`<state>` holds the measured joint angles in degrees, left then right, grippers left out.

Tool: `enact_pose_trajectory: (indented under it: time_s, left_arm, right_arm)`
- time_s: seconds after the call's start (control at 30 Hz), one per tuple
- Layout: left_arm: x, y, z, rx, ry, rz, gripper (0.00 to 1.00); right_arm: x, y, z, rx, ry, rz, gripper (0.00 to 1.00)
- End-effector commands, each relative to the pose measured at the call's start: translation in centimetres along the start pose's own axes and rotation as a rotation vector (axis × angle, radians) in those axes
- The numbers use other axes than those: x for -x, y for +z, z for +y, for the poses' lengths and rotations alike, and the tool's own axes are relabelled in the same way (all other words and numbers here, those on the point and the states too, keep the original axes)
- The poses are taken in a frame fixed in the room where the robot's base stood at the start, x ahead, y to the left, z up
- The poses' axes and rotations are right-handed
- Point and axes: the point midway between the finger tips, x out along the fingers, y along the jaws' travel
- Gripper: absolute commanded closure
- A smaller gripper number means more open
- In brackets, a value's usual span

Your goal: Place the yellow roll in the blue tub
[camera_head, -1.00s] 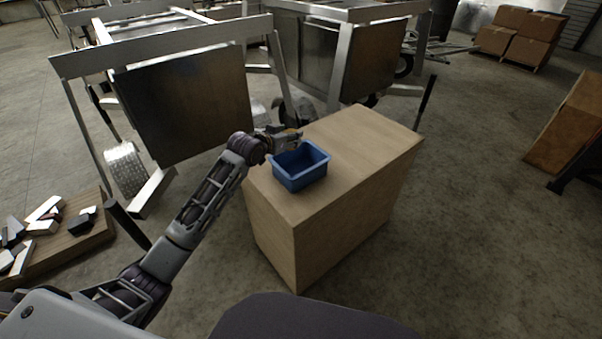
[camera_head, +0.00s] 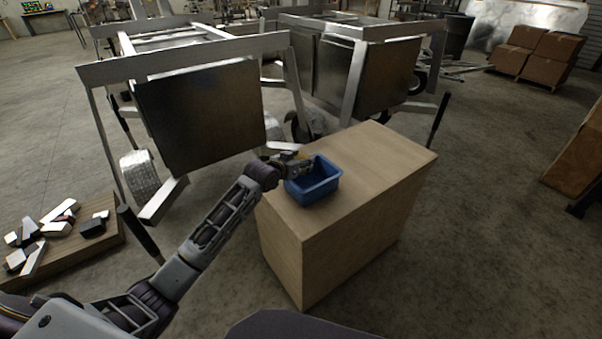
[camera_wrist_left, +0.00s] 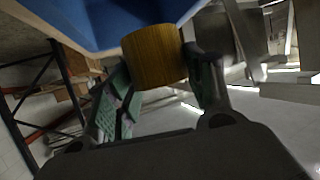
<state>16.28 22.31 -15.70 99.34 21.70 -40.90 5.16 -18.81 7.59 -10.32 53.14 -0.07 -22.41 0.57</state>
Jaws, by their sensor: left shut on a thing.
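The blue tub (camera_head: 314,185) stands upright near the left edge of the wooden box top (camera_head: 375,160). In the left wrist view the tub (camera_wrist_left: 75,22) fills the top of the picture. My left gripper (camera_head: 297,164) is at the tub's left rim in the head view. In the left wrist view this gripper (camera_wrist_left: 160,85) is shut on the yellow roll (camera_wrist_left: 155,56), which sits between the green-padded fingers and overlaps the tub's edge in the picture. I cannot tell whether the roll touches the tub. My right gripper is not in view.
Metal trailers (camera_head: 200,110) stand just behind the wooden box. A low wooden pallet (camera_head: 75,245) with several black and white pieces lies at left. Brown cartons (camera_head: 540,55) are at the back right. The box top right of the tub is clear.

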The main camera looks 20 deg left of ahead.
Motion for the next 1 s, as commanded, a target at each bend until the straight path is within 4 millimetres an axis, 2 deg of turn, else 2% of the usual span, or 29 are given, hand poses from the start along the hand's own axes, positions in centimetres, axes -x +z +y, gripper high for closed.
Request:
enact_pose_trajectory:
  time_s: [0.17,0.6,0.73,1.0]
  left_arm:
    - [-0.1,0.3,0.0,0.001,0.000,0.000,0.73]
    - [-1.8,4.4,0.0,0.001,0.000,0.000,0.73]
    - [-1.9,4.6,0.0,0.000,0.000,0.002,0.73]
    - [-1.9,4.6,0.0,0.000,0.000,0.001,0.73]
  right_arm:
    - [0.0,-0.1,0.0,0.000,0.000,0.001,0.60]
    - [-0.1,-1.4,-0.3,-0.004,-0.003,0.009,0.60]
    - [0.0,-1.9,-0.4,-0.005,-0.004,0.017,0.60]
    - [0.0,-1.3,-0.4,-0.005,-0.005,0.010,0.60]
